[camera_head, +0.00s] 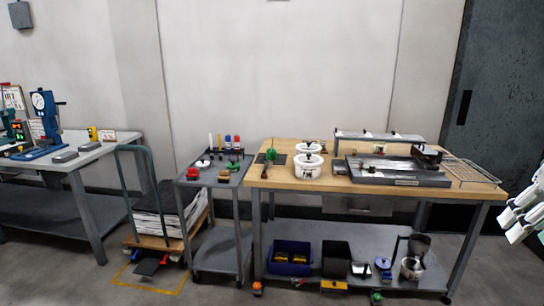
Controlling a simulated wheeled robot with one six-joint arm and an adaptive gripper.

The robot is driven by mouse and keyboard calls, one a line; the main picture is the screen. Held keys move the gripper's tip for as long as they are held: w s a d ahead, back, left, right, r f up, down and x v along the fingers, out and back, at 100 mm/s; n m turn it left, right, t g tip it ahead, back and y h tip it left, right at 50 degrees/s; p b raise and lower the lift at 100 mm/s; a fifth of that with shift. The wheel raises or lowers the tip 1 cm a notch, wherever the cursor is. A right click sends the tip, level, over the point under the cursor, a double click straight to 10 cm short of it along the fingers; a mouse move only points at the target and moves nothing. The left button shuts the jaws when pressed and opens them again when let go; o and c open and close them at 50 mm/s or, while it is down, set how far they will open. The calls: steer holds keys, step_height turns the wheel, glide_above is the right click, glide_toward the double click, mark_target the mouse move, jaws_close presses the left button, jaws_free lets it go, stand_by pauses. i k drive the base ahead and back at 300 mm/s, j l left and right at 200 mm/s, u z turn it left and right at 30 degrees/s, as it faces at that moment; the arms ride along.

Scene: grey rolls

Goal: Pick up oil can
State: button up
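A small green item with a thin upright part, which looks like the oil can (271,154), stands on a dark mat at the left end of the wooden workbench top (315,180). It is too small to be sure of its shape. Other small green items (234,165) lie on the grey cart (208,181) to its left, and I cannot tell exactly what they are.
White tubs (309,172) and a grey metal fixture (398,178) stand on the workbench. A loaded trolley (160,243) and another bench (62,163) stand left. Bins (289,258) fill the lower shelf. Small items lie on the floor in front.

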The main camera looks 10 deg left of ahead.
mark_target(272, 149)
steer(key=i+j, duration=0.3)
steer(key=j, duration=0.15)
steer(key=i+j+z, duration=0.15)
steer(key=j, duration=0.25)
steer(key=i+j, duration=0.4)
steer(key=i+j+z, duration=0.15)
steer(key=j, duration=0.4)
steer(key=i+j, duration=0.35)
steer(key=i+j+z, duration=0.15)
steer(key=j, duration=0.45)
steer(key=i+j, duration=0.3)
steer(key=j, duration=0.25)
steer(key=i+j+z, duration=0.15)
steer(key=j, duration=0.35)
